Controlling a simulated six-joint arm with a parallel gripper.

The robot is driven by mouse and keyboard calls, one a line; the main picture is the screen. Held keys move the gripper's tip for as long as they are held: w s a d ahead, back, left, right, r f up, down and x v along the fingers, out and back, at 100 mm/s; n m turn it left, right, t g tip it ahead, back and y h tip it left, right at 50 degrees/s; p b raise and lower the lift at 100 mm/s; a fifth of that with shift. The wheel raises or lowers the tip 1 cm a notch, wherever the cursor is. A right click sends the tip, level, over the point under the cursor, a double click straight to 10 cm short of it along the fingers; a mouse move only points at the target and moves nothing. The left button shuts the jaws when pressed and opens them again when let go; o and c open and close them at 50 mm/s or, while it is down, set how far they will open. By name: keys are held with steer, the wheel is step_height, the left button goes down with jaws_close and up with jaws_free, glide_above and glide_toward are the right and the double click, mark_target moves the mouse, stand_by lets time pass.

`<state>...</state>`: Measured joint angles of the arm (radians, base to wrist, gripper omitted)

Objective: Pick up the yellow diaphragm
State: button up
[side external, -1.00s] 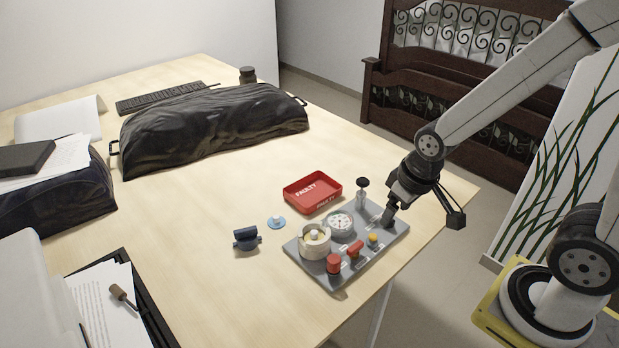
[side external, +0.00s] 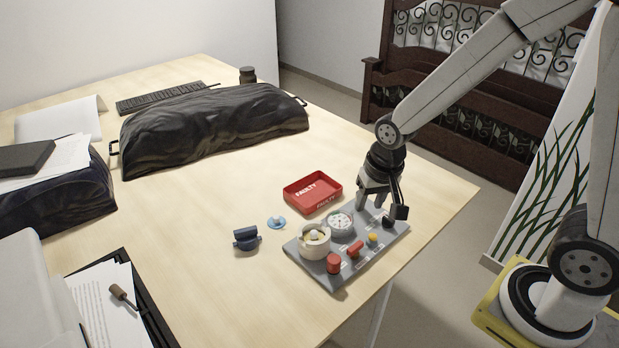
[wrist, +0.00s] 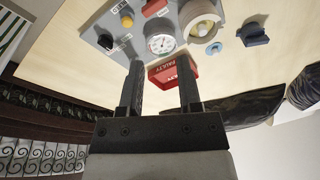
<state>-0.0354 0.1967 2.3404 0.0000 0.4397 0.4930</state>
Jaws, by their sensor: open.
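A small yellow round piece, seemingly the yellow diaphragm (side external: 373,239), sits on the grey tray (side external: 334,286) between a red part and a black part. In the wrist view the yellow piece (wrist: 127,20) is at the top, left of and beyond my fingertips. My gripper (side external: 372,206) is open and empty, pointing down over the tray's far right end, near the white dial gauge (side external: 341,222). Both fingers show in the wrist view with nothing between them. Whether the fingertips touch anything is not clear.
A red FAULTY bin (side external: 312,192) stands behind the tray. A cream round housing (side external: 314,240), red parts (side external: 334,263) and a black knob (side external: 388,222) crowd the tray. A blue disc (side external: 276,223) and dark blue part (side external: 246,238) lie left.

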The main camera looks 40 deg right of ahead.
mark_target(314, 232)
steer(key=shift+w+a+f+m+g, duration=0.3)
steer(key=shift+w+a+f+m, duration=0.6)
steer(key=shift+w+m, duration=1.15)
steer(key=shift+w+a+f+m+g, duration=0.3)
steer(key=shift+w+a+f+m, duration=0.25)
steer(key=shift+w+f+m, duration=1.05)
steer(key=shift+w+a+f+m+g, duration=0.3)
steer(key=shift+w+a+f+m, duration=0.45)
steer(key=shift+w+m, duration=1.65)
steer(key=shift+s+m, duration=0.4)
steer(key=shift+m, duration=0.05)
steer(key=shift+f, duration=0.15)
steer(key=shift+f, duration=1.15)
steer(key=shift+w+f, duration=0.1)
steer(key=shift+f, duration=2.5)
